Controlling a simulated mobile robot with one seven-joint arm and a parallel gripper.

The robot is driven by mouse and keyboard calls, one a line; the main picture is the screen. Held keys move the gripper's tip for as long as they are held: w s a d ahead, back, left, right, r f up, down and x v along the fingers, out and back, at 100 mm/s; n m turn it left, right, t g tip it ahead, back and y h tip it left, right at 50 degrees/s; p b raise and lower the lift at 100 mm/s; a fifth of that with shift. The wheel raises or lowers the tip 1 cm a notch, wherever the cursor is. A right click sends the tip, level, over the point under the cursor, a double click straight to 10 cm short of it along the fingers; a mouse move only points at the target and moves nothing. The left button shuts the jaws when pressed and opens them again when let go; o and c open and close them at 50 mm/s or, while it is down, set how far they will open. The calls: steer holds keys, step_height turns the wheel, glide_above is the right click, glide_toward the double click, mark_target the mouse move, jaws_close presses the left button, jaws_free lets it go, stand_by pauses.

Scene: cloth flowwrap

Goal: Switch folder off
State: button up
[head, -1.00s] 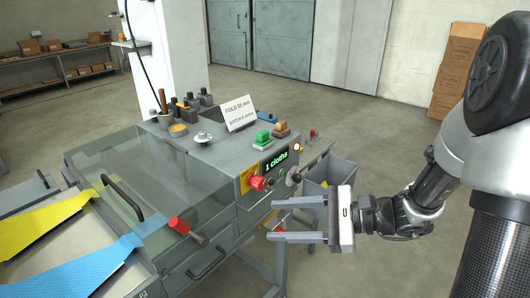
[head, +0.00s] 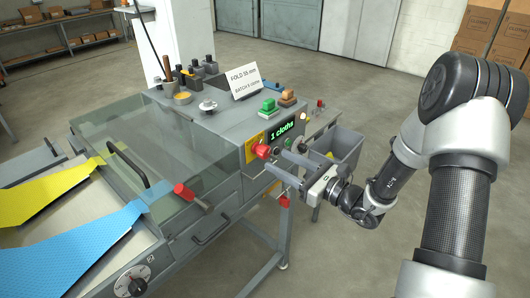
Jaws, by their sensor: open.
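The folder (head: 215,125) is a grey machine with a clear cover on its left part. Its front panel has a green display (head: 282,130) reading "1 cloths", a red mushroom button (head: 261,150) on a yellow plate (head: 250,150), and small knobs (head: 288,143) beside it. I cannot tell which control is the off switch; labels are too small to read. My gripper (head: 277,161) is open and empty, its fingers pointing left at the panel just below the display. The fingertips are close to the red button and partly hide the panel's lower part; contact cannot be told.
A red-ended handle (head: 190,195) and a black bar handle (head: 128,167) stick out at the left. A dial (head: 131,281) sits low in front. A grey bin (head: 345,150) stands behind my gripper. Yellow (head: 45,190) and blue (head: 75,255) cloths lie left.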

mark_target(267, 155)
steer(key=x, duration=0.6)
steer(key=shift+w+a, duration=0.2)
steer(key=shift+a, duration=0.15)
steer(key=c, duration=1.1)
